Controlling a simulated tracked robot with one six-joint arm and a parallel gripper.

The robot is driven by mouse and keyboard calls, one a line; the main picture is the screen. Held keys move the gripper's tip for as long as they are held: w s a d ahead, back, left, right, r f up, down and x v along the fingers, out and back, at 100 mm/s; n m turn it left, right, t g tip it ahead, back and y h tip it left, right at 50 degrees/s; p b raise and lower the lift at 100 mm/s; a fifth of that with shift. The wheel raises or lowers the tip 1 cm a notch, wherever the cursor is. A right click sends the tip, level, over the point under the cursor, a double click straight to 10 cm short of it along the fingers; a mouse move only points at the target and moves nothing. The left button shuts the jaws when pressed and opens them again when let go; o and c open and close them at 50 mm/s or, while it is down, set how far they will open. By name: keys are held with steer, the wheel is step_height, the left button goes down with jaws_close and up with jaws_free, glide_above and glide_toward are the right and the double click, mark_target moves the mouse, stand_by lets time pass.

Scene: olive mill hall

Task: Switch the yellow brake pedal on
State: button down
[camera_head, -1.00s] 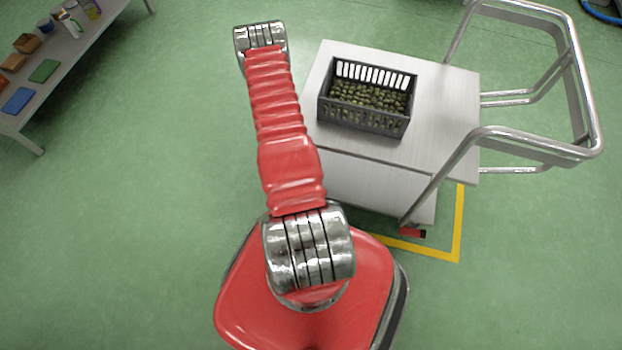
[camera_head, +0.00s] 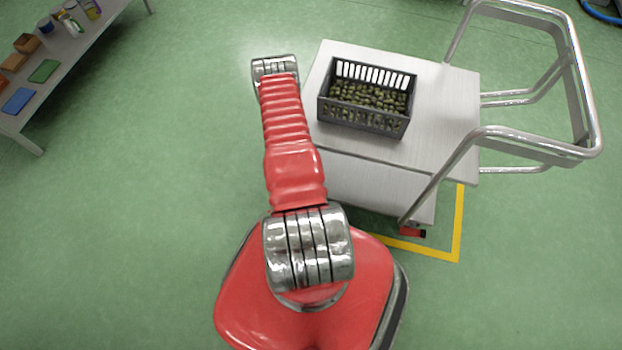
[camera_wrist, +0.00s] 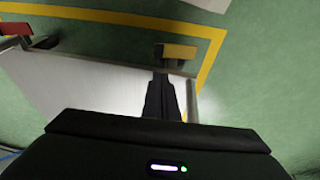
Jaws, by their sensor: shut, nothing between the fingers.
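The yellow brake pedal (camera_wrist: 180,51) shows in the wrist view near the top middle, at the edge of the trolley's pale panel (camera_wrist: 95,88). A dark bracket is at its left end. My gripper (camera_wrist: 161,78) is shut and empty, with its dark fingers just below the pedal in the picture; I cannot tell whether they touch it. The head view shows the silver trolley (camera_head: 440,120), but the yellow pedal and my gripper are hidden there.
A red pedal (camera_head: 413,233) sits at the trolley's near corner; it also shows in the wrist view (camera_wrist: 15,28). A dark crate of olives (camera_head: 345,116) stands on the trolley. Yellow floor tape (camera_head: 459,215) runs beside it. A table (camera_head: 72,62) with small items stands at the left.

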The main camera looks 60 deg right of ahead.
steer(key=x, duration=1.2)
steer(key=shift+s+a+f, duration=0.2)
steer(key=shift+s+a, duration=0.05)
steer(key=shift+s, duration=0.05)
steer(key=shift+s+f, duration=0.15)
steer(key=shift+f, duration=0.6)
steer(key=shift+s+f, duration=0.3)
steer(key=shift+s, duration=0.2)
steer(key=shift+s+d+f, duration=0.1)
steer(key=shift+s+f, duration=0.1)
steer(key=shift+s, duration=0.1)
steer(key=shift+s+d+f, duration=0.15)
steer(key=shift+s+f, duration=0.6)
steer(key=shift+f, duration=0.2)
